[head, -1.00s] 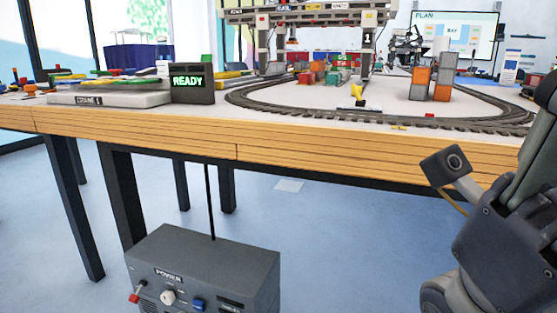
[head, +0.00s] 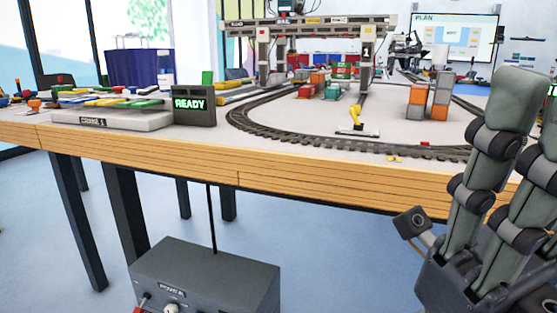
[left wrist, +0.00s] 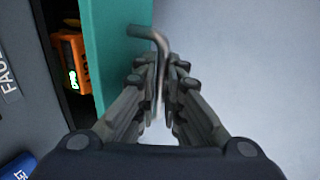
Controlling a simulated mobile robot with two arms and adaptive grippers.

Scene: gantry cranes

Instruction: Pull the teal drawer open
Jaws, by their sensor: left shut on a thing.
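The teal drawer (left wrist: 112,40) shows in the left wrist view as a teal front panel standing out from a dark grey face. A gap shows behind the panel, so the drawer is at least partly open. A bent grey metal handle (left wrist: 150,33) sticks out from it. My left gripper (left wrist: 160,90) is shut on this handle, with fingers on both sides of it. In the head view the drawer and my left gripper are not seen. My right gripper (head: 515,140) is at the right edge there, fingers pointing up, partly cut off, with nothing visible in it.
An orange device (left wrist: 75,60) with a lit green display sits behind the teal panel. A wooden-edged table (head: 200,160) carries a gantry crane (head: 310,30), a track loop (head: 250,120) and a READY display (head: 194,104). A grey control box (head: 205,275) stands below its front edge.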

